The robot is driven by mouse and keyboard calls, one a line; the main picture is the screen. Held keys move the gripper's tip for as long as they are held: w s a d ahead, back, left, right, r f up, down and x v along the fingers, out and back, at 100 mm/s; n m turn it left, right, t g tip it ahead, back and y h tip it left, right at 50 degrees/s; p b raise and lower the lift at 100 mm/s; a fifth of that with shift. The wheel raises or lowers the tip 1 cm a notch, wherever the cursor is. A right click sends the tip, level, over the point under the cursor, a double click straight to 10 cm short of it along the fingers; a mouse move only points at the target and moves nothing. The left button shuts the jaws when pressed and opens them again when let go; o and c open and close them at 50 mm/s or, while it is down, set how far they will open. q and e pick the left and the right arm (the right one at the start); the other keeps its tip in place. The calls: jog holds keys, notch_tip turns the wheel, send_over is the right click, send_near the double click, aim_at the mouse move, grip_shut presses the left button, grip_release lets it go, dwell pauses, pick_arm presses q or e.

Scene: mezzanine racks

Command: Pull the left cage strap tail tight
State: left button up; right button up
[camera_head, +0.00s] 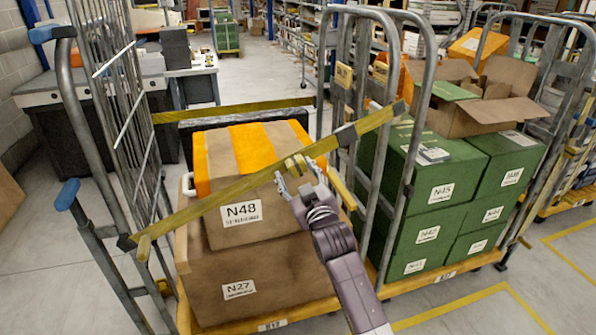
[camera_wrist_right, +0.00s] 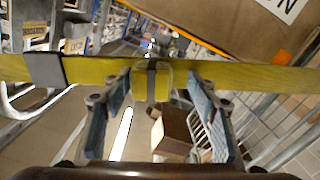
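A yellow strap (camera_head: 240,187) runs slantwise across the front of the left cage (camera_head: 95,150), from its left upright to a dark buckle (camera_head: 346,135) near its right upright. The strap also crosses the right wrist view (camera_wrist_right: 265,77), with the buckle (camera_wrist_right: 43,69) at left. A yellow piece with a grey band (camera_head: 296,163), possibly the tail, sits at the strap; it also shows in the wrist view (camera_wrist_right: 152,88). My right gripper (camera_head: 299,176) is just below it, fingers apart on either side; I cannot tell if they touch it. Another yellow end (camera_head: 342,188) hangs right of the gripper. My left gripper is out of view.
Cartons marked N48 (camera_head: 242,225) and N27 (camera_head: 250,280) stand close behind the strap. The right cage (camera_head: 415,110) holds green boxes (camera_head: 440,190) and an open carton (camera_head: 480,105). A grey bench (camera_head: 100,95) stands behind at left. Floor is clear at front left.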

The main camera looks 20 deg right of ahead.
jog(key=shift+d+r, duration=0.1)
jog(key=shift+d, duration=0.05)
jog(key=shift+s, duration=0.3)
jog(key=s, duration=1.1)
jog(key=shift+s, duration=0.2)
jog(key=shift+d, duration=0.1)
notch_tip(320, 180, down, 23)
jog(key=s+a+g, duration=0.1)
jog(key=g, duration=0.3)
jog(key=s+f+g, duration=0.2)
jog(key=s+f, duration=0.4)
jog(key=f, duration=0.5)
jog(key=s+f+g, duration=0.3)
jog(key=s+f, duration=0.3)
jog(key=f, duration=0.5)
jog(key=s+d+f+m+g, duration=0.1)
jog(key=s+f+g, duration=0.1)
jog(key=s+f, duration=0.7)
jog(key=s+d+f+m+g, duration=0.1)
jog(key=s+d+f+g, duration=0.1)
jog(key=s+f, duration=0.65)
jog(key=s+d+f+g, duration=0.1)
jog(key=s+f+g, duration=0.1)
jog(key=s, duration=1)
jog(key=s+d+f+g, duration=0.2)
jog(key=s+f, duration=0.2)
jog(key=s, duration=0.7)
jog(key=shift+s+h, duration=0.3)
jog(key=shift+s, duration=0.1)
